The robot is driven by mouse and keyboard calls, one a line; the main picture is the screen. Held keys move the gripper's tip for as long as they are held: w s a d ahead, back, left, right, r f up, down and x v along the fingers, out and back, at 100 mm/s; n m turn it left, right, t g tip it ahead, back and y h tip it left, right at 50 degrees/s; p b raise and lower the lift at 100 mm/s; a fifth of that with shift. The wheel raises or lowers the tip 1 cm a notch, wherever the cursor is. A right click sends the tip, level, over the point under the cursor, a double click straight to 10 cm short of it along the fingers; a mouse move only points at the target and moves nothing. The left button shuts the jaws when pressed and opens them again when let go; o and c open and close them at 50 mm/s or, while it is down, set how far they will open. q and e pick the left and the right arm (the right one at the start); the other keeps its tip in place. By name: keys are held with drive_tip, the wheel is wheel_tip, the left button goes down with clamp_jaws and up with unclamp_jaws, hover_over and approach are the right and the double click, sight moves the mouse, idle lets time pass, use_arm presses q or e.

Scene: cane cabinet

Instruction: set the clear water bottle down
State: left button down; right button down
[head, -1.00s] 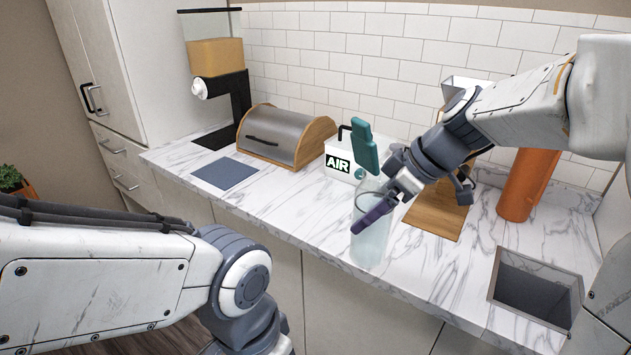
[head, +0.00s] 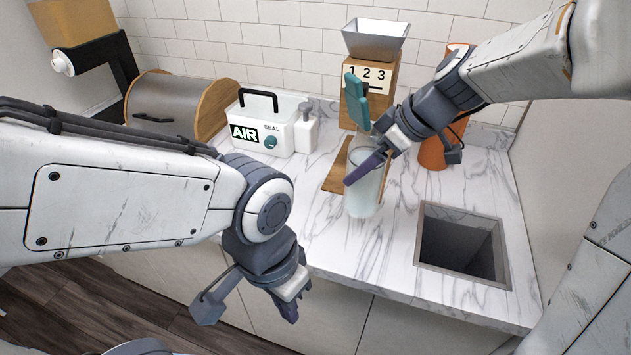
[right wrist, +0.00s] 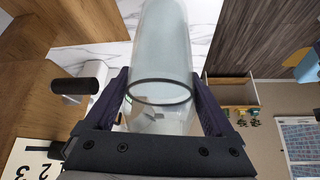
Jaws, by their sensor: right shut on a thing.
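The clear water bottle (head: 361,198) is upright above the marble counter, a teal piece (head: 357,100) standing over it that looks like its lid. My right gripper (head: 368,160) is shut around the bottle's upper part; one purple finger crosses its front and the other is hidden. In the right wrist view, the bottle (right wrist: 162,45) sits between both fingers of the gripper (right wrist: 160,78); its base is cut off at the top. I cannot tell whether the base touches the counter. My left gripper (head: 248,304) is open and empty, low before the counter front.
A square sink opening (head: 460,245) lies right of the bottle. Behind are a wooden board (head: 338,178), a 1-2-3 dispenser (head: 384,75) and an orange cylinder (head: 432,152). A white AIR box (head: 262,118) and bread bin (head: 170,105) stand left. Bare counter (head: 325,235) lies left of the bottle.

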drive_tip(key=s+a+p+x, duration=0.1)
drive_tip(key=a+x, duration=0.1)
drive_tip(key=x, duration=0.9)
drive_tip(key=shift+r, duration=0.4)
drive_tip(key=shift+f, duration=0.15)
unclamp_jaws()
